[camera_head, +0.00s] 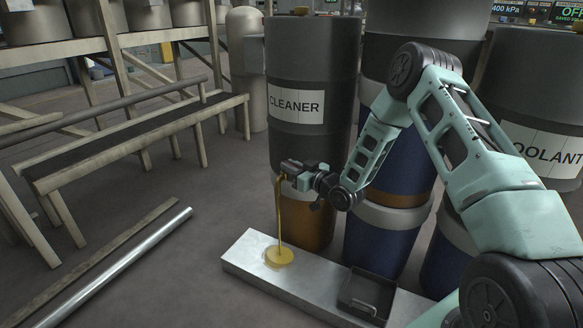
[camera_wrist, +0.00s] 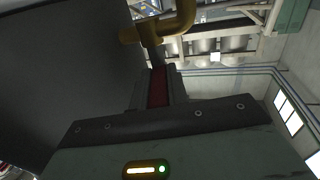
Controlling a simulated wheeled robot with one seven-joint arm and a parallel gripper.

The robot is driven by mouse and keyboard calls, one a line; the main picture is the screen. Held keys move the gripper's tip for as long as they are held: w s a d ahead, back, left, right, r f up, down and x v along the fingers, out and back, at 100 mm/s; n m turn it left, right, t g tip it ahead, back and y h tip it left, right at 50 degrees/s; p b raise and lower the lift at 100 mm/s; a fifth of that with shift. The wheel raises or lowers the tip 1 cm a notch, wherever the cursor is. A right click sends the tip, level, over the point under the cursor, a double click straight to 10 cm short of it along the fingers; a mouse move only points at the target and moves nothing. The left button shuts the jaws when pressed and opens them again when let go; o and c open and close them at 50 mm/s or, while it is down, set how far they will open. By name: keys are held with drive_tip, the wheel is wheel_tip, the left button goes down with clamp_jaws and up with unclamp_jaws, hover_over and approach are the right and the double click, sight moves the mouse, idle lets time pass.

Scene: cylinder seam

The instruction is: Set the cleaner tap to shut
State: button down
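The cleaner drum (camera_head: 313,75) is a grey barrel with a white CLEANER label, standing on an orange-brown base. An amber strand, seemingly liquid, runs down from beside my gripper to a round yellow patch (camera_head: 279,256) on a low metal bench. My gripper (camera_head: 284,172) is at the drum's lower front, at the top of the strand. It hides most of the tap in the head view. In the wrist view a yellow bent pipe (camera_wrist: 178,22), seemingly part of the tap, lies just beyond the fingers. A red strip shows between dark finger parts; whether they grip anything is unclear.
The metal bench (camera_head: 240,262) carries a dark tray (camera_head: 367,297) right of the patch. A coolant drum (camera_head: 545,100) and blue drums stand close behind my arm. A rack (camera_head: 125,140) and a metal tube (camera_head: 120,265) are at left, with open floor between.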

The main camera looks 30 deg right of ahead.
drive_tip(key=shift+w+d+r+n+g+y+p, duration=0.1)
drive_tip(key=shift+d+n+g+y+p, duration=0.2)
drive_tip(key=shift+n+y, duration=0.35)
drive_tip(key=shift+w+d+n+g+y+p, duration=0.1)
drive_tip(key=shift+n+g+y+p, duration=0.1)
drive_tip(key=shift+n+g+y, duration=0.45)
drive_tip(key=shift+d+n+g+y+p, duration=0.1)
drive_tip(key=shift+n+g+y+p, duration=0.15)
drive_tip(key=shift+y, duration=0.65)
drive_tip(key=c, duration=1.4)
unclamp_jaws()
drive_tip(key=shift+o, duration=0.2)
drive_tip(key=p+v, duration=0.4)
drive_tip(key=v, duration=0.8)
drive_tip(key=shift+f+p, duration=0.2)
drive_tip(key=shift+p, duration=0.15)
